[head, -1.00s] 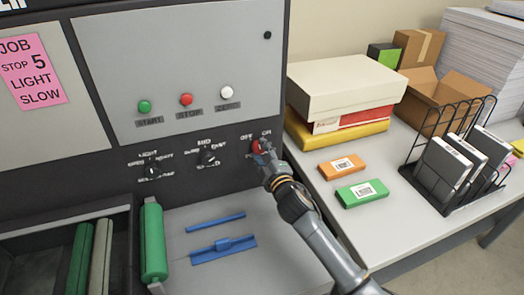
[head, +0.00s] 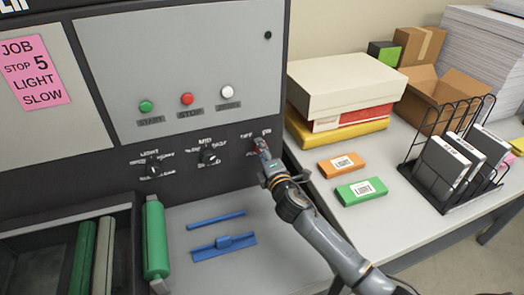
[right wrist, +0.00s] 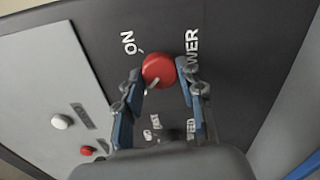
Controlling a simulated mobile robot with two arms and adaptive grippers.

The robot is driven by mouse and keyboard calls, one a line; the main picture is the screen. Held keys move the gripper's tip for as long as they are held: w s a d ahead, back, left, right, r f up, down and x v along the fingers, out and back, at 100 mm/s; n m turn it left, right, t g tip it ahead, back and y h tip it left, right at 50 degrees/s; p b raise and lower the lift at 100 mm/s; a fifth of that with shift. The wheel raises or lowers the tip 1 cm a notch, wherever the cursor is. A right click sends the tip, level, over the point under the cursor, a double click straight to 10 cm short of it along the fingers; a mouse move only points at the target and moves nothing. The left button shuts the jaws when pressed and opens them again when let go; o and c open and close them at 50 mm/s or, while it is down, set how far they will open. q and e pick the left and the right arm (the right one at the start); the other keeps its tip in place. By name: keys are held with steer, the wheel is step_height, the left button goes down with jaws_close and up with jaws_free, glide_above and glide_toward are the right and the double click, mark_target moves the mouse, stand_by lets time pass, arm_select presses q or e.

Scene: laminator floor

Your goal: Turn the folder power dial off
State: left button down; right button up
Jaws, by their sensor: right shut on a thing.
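The red power dial (right wrist: 158,67) shows between the fingers of my right gripper (right wrist: 158,77) in the right wrist view. The fingers are shut on the dial's sides. A pale mark on the dial points to the lower left in that view, away from the ON label (right wrist: 128,42) and towards the OFF side. The left finger hides the OFF label there. In the head view my right gripper (head: 262,150) is at the dark panel below the OFF and ON labels and covers most of the dial. My left gripper is not in view.
Two black dials (head: 209,155) sit left on the same panel. Green, red and white buttons (head: 187,99) are above. Blue parts (head: 222,247) and a green roller (head: 155,240) lie below. Boxes (head: 350,82) and a wire rack (head: 455,150) stand on the right table.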

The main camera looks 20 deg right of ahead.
stand_by(0.4)
steer(key=o, duration=1.2)
steer(key=shift+c, duration=0.2)
steer(key=s, duration=1.2)
steer(key=shift+d+r, duration=0.2)
steer(key=shift+d, duration=0.05)
